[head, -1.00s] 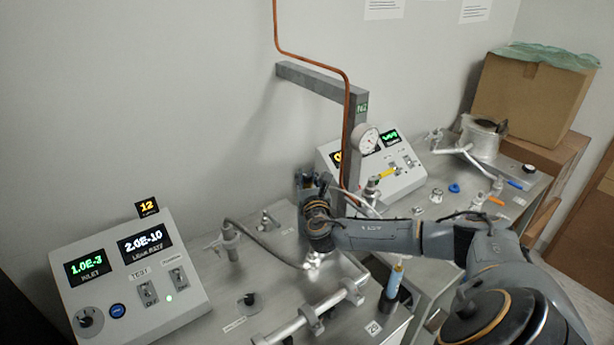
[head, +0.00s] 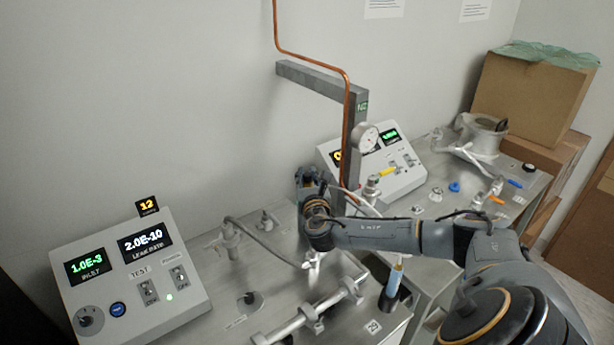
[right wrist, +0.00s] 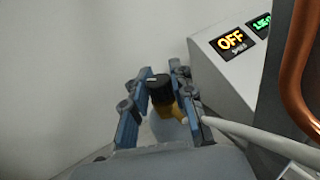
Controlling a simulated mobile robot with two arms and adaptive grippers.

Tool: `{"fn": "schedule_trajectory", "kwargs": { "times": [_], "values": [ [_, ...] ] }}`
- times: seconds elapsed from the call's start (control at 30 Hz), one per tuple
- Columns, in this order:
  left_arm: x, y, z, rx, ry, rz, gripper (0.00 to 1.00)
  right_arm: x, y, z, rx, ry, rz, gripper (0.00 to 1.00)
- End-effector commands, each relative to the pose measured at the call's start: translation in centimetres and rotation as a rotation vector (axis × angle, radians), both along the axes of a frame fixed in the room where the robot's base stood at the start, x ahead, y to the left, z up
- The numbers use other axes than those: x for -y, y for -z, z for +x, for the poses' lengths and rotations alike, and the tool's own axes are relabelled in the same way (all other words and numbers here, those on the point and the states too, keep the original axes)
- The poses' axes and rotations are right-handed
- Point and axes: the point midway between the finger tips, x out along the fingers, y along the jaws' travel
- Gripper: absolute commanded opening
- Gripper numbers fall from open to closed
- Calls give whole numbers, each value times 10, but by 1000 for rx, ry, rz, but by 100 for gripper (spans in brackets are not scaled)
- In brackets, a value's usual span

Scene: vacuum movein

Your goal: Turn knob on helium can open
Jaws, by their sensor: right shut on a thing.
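In the right wrist view, a black knob (right wrist: 160,87) with a small white mark sits on a brass valve (right wrist: 175,113). A pale rounded surface below it may be the top of the helium can; most of it is hidden. My right gripper (right wrist: 160,92) has its blue fingers on both sides of the knob and is shut on it. In the head view my right gripper (head: 308,180) is beside the grey post, behind my wrist, and the knob and can cannot be made out there. My left gripper is out of view.
Control boxes stand at left (head: 130,275) and behind the arm (head: 400,180). A blue cylinder (head: 394,278) stands in the bench below my arm.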

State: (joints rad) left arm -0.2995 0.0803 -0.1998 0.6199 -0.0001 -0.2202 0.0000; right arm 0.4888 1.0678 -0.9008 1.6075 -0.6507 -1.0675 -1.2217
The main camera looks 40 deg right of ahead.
Motion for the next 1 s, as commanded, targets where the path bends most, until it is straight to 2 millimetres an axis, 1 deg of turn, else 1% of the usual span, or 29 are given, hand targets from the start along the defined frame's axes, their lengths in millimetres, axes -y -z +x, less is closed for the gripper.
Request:
{"fn": "schedule_trajectory", "kwargs": {
  "times": [0.03, 0.13, 0.17, 0.2, 0.27, 0.57, 0.67, 0.77, 1.0],
  "values": [
    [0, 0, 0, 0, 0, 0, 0, -2, 6, -1, -10, -4, 5, 0],
    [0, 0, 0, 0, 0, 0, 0, -2, 6, -1, -10, -4, 5, 0],
    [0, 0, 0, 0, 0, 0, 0, -2, 6, -1, -10, -4, 5, 28],
    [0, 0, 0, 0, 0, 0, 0, -2, 6, -1, -10, -4, 5, 36],
    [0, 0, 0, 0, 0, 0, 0, -2, 5, -1, -8, -3, 4, 48],
    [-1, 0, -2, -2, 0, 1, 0, -1, 2, -1, -4, -1, 1, 48],
    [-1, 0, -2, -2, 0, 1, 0, -4, 2, -5, -4, -3, 1, 48],
    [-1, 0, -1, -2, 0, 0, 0, -12, 3, -16, -5, -4, 2, 48],
    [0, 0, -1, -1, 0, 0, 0, -41, 3, -60, -8, -5, 3, 48]
  ]
}}
